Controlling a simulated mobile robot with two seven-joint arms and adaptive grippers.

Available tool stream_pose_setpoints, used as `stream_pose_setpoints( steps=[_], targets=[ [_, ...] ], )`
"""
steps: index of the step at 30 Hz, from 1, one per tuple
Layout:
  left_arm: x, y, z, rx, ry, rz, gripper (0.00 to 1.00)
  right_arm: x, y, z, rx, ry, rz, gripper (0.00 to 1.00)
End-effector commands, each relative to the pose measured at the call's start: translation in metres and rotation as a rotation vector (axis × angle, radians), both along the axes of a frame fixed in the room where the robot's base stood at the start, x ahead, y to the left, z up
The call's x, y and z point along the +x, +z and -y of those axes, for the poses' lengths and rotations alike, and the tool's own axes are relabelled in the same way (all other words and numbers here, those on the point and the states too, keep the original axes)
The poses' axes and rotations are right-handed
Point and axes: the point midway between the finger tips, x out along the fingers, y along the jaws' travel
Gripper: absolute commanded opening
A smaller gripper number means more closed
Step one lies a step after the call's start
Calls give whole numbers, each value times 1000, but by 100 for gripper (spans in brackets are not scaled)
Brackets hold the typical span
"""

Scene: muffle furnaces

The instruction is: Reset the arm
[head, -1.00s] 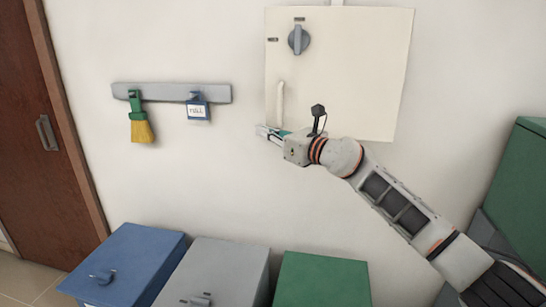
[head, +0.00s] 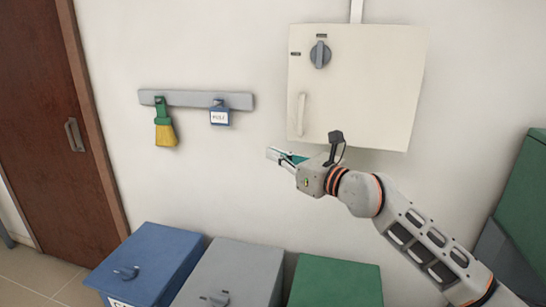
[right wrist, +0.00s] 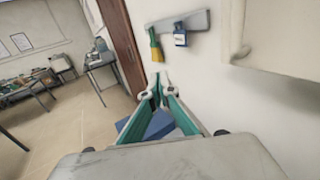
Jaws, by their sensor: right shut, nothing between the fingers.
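My right gripper (head: 273,155) is shut and empty. It is in the air in front of the wall, just below and left of the white wall cabinet (head: 375,80), apart from it. In the right wrist view its two fingers (right wrist: 161,80) meet at the tips. The cabinet has a grey rotary knob (head: 320,54) and a pale vertical handle (head: 301,114), and its door looks shut. My left gripper is not in view.
Blue (head: 150,262), grey (head: 235,272) and green (head: 335,282) bins stand below. A brown door (head: 45,120) is at left. Tables (right wrist: 100,70) stand farther off.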

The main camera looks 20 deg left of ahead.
Motion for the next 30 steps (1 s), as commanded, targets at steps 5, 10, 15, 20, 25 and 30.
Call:
stream_pose_setpoints(
  steps=[5, 10, 15, 20, 25, 30],
  targets=[
    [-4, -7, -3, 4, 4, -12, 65, -20, -1, 0, 2, 1, -1, 0],
    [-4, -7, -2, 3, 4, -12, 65, -29, -2, 1, 9, 2, -11, 0],
    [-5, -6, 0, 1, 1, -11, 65, -46, -25, 6, 147, 46, -162, 0],
    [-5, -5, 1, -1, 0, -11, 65, -68, -60, 29, 445, 93, -455, 0],
    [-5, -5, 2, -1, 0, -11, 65, -79, -101, 76, 800, 76, -766, 0],
    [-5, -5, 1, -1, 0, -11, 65, -85, -162, 140, 1158, -17, -1053, 0]
  ],
)
